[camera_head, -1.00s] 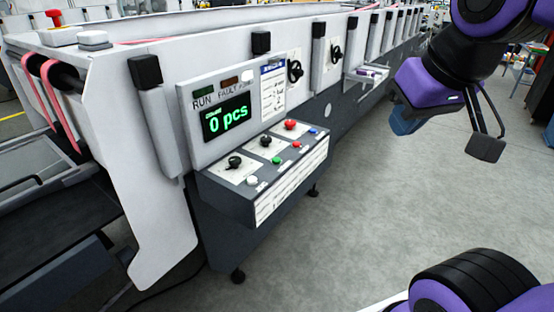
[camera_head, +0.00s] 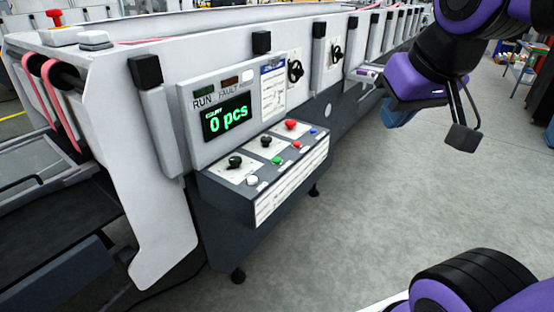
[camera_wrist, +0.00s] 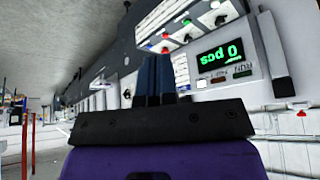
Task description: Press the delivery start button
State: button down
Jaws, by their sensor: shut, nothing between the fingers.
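The control panel (camera_head: 225,190) is a sloped dark box on the machine's side. It bears black knobs, a green button (camera_head: 278,160), a white button (camera_head: 252,181), a small red button (camera_head: 297,145), a blue button (camera_head: 313,130) and a red mushroom button (camera_head: 291,124). Their labels are too small to read, so I cannot tell which one is delivery start. My gripper (camera_head: 397,119) is right of the panel, apart from it, with its blue fingers pointing down-left. In the wrist view my gripper (camera_wrist: 156,72) is shut and empty, with the green button (camera_wrist: 186,21) beyond it.
A display (camera_head: 226,117) above the panel reads "0 pcs". RUN and FAULT lamps sit over it. The grey floor (camera_head: 370,210) in front is clear.

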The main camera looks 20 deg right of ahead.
jog(key=w+f+m+t, duration=0.1)
jog(key=w+f+m, duration=0.1)
jog(key=w, duration=0.9)
jog(key=m+t+y, duration=0.2)
jog(key=m+t, duration=0.1)
jog(key=m, duration=0.1)
send_over(279, 159)
notch_tip(279, 159, down, 16)
jog(key=r, duration=0.1)
jog(key=shift+w+f, duration=0.1)
jog(key=shift+f, duration=0.15)
jog(key=shift+f, duration=4.4)
jog(key=shift+f, duration=0.15)
jog(key=shift+f, duration=0.25)
